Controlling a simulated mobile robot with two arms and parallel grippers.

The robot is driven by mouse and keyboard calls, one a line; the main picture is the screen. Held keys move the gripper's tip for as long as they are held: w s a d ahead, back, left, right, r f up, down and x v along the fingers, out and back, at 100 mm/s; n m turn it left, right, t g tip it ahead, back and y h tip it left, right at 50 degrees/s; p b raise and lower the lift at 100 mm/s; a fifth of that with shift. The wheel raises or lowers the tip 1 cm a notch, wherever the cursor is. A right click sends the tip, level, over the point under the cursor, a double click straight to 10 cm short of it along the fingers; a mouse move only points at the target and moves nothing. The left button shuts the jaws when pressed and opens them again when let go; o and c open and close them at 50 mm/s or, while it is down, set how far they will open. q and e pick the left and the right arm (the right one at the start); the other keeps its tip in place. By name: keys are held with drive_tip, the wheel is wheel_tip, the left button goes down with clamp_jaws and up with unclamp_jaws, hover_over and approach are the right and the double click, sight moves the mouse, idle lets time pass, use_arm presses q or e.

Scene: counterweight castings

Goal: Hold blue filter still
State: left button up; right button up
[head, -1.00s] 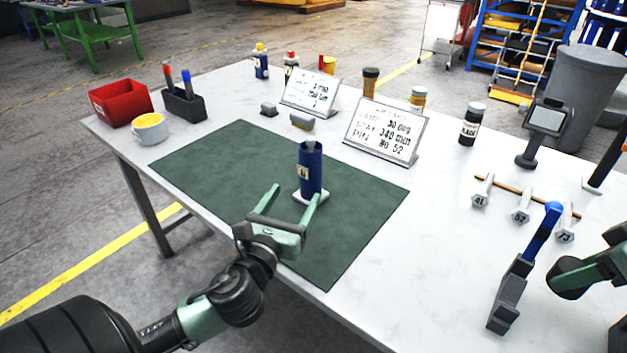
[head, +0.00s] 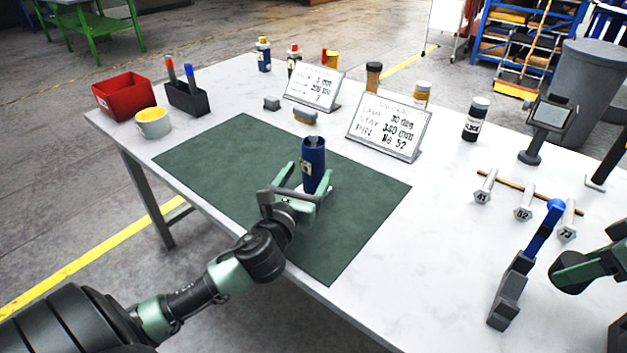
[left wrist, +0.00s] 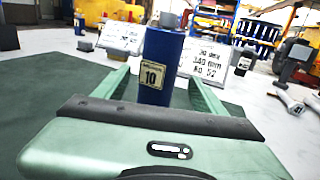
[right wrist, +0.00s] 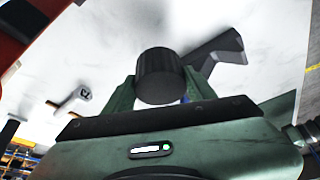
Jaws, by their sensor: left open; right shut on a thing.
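The blue filter (head: 313,160) is an upright cylinder on the green mat (head: 240,170). The left wrist view shows its pale label reading 10 (left wrist: 152,76). My left gripper (head: 306,183) is open, low over the mat, with one finger on each side of the filter. In the left wrist view the filter (left wrist: 164,50) stands between the fingers, and contact cannot be told. My right gripper (head: 590,265) is at the right edge of the head view. In the right wrist view it is shut on a dark ribbed cylinder (right wrist: 160,77).
A grey stand with a blue handle (head: 543,230) is beside my right gripper. Two sign boards (head: 386,127) stand behind the mat. Numbered bolts (head: 524,207) lie on the right. A red bin (head: 123,94) and yellow-filled cup (head: 152,122) are at left. The mat's left part is clear.

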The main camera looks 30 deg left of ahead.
sight(310, 166)
use_arm(q)
drive_tip(key=x, duration=0.5)
drive_tip(key=shift+w+a+r+p, duration=0.1)
drive_tip(key=shift+r+p, duration=0.15)
drive_tip(key=shift+p, duration=0.05)
clamp_jaws()
drive_tip(key=shift+r, duration=0.1)
